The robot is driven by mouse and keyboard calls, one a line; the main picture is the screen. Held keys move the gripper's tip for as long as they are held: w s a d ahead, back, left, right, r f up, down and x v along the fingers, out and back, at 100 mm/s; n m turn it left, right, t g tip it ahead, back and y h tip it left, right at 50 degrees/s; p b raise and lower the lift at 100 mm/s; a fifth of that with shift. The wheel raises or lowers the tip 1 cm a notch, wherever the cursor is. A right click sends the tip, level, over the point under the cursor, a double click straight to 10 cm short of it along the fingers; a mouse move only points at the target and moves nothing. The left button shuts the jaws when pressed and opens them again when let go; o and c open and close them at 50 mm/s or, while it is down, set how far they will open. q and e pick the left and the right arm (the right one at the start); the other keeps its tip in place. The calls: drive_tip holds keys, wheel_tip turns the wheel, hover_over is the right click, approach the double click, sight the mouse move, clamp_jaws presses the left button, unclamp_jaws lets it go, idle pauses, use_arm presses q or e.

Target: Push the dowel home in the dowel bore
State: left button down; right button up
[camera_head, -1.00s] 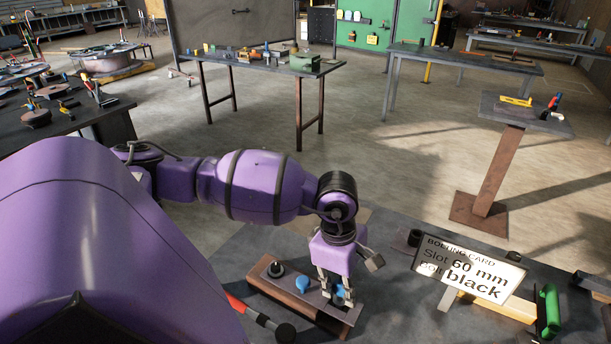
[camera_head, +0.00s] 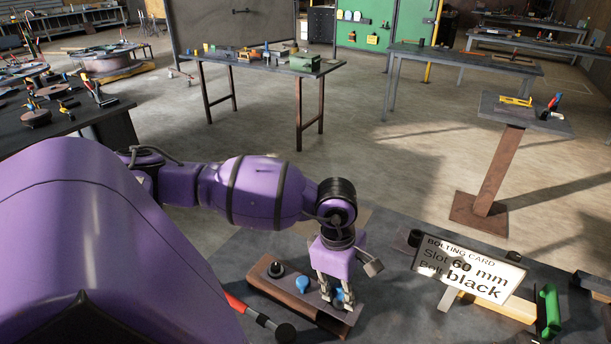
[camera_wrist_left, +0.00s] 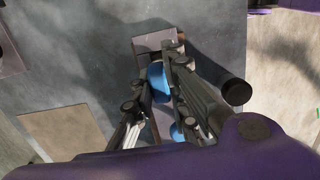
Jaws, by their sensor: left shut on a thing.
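My left gripper (camera_head: 338,304) reaches down over the near right end of a brown, grey-topped block (camera_head: 262,284) on the bench. It is shut on a blue piece (camera_head: 339,293), which I take for the dowel; this also shows between the fingers in the left wrist view (camera_wrist_left: 159,82). The fingers hide its lower end, so I cannot see the dowel bore or how deep the dowel sits. A second blue piece (camera_head: 302,284) stands on the block to the left, and a black round fitting (camera_head: 276,268) stands farther left. My right gripper is not in view.
Bare bench top lies between block and card.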

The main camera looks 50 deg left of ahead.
use_arm(q)
drive_tip(key=shift+f, duration=0.1)
idle(0.3)
drive_tip(key=c, duration=2.1)
unclamp_jaws()
drive_tip(key=o, duration=1.3)
drive_tip(key=shift+c, duration=0.2)
drive_tip(key=o, duration=0.4)
drive_tip(key=o, duration=0.4)
drive_tip(key=shift+o, duration=0.2)
